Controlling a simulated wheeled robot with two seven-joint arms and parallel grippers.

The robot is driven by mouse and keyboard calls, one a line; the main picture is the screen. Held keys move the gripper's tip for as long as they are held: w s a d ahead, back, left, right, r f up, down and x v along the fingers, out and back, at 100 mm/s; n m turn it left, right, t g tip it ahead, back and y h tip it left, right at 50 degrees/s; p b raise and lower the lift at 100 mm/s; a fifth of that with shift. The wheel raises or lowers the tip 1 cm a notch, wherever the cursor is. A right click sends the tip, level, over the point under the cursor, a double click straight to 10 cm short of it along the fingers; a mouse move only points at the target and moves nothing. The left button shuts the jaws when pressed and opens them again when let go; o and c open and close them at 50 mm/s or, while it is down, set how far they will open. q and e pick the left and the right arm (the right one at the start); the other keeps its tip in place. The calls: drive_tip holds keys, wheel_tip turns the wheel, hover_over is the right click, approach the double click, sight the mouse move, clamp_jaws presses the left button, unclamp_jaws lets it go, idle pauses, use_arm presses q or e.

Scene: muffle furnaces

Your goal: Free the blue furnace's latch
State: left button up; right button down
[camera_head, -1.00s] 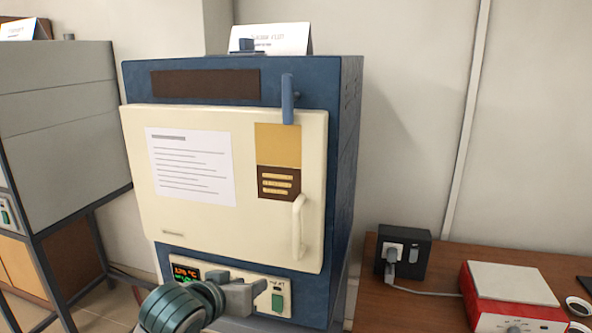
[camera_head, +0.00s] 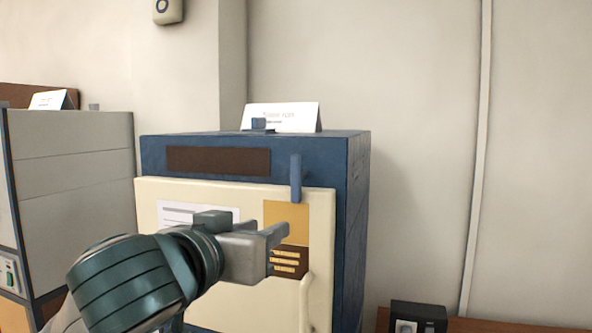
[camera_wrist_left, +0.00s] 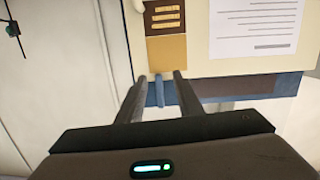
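The blue furnace (camera_head: 357,190) has a cream door (camera_head: 320,240), which is shut. Its latch (camera_head: 296,178) is an upright blue bar near the top right, its lower end overlapping the door's top edge. My left gripper (camera_head: 278,233) is in front of the door, lower than the latch in the head view, and hides part of the door. In the left wrist view, which is upside down, the open fingers (camera_wrist_left: 160,78) are apart, with the latch (camera_wrist_left: 159,93) seen between them. I cannot tell touch from these views. My right gripper is not in view.
The door handle (camera_head: 305,300) is below the gripper. A sign (camera_head: 290,117) stands on the furnace top. A grey furnace (camera_head: 75,170) stands at the left. A black socket box (camera_head: 419,315) is at lower right. Open space lies right of the blue furnace.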

sight(294, 168)
use_arm(q)
drive_tip(key=s+r+t, duration=0.1)
drive_tip(key=s+r, duration=0.3)
drive_tip(key=r, duration=0.4)
drive_tip(key=shift+s+t, duration=0.3)
drive_tip(key=shift+t, duration=0.1)
drive_tip(key=shift+w+a, duration=0.1)
drive_tip(key=p+x, duration=1.2)
drive_tip(key=x, duration=0.4)
drive_tip(key=shift+w+d+f, duration=0.1)
drive_tip(key=shift+w+d, duration=0.1)
drive_tip(key=shift+w, duration=0.45)
